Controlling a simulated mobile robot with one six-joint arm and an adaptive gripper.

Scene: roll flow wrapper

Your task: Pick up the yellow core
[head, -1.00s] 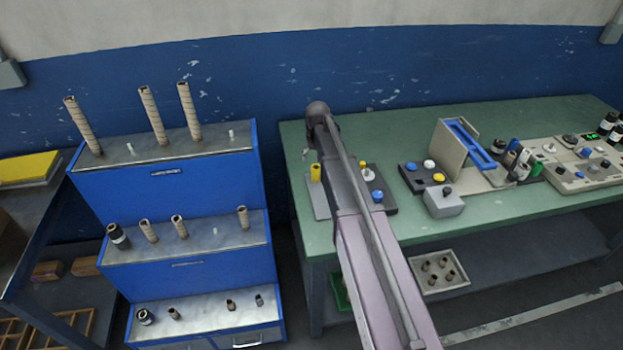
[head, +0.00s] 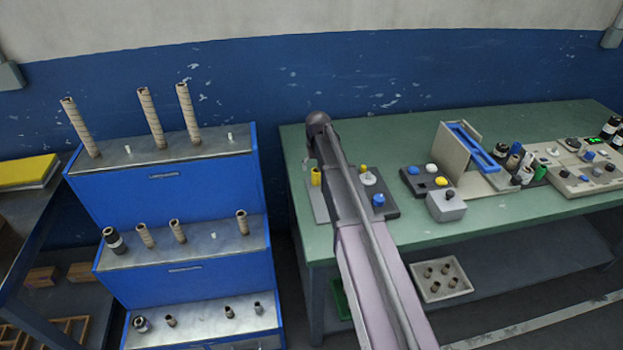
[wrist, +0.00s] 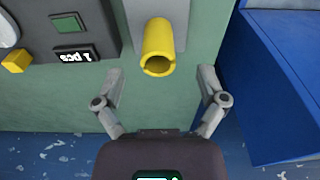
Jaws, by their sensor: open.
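The yellow core (wrist: 158,42) is a hollow tube standing on a grey plate (wrist: 186,12) on the green bench; its open end faces the camera in the wrist view. In the head view the yellow core (head: 316,177) shows just left of my arm, on the bench's left end. My gripper (wrist: 160,75) is open in the wrist view, with one finger on each side of and just short of the core, and nothing between them. In the head view my arm hides most of the gripper.
A dark control panel with a green-lit square (wrist: 68,23) and a yellow knob (wrist: 16,61) lies beside the core. A blue stepped rack (head: 170,185) with several cardboard cores stands left of the bench. A tan machine with a blue bar (head: 472,147) stands further right on the green bench (head: 400,135).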

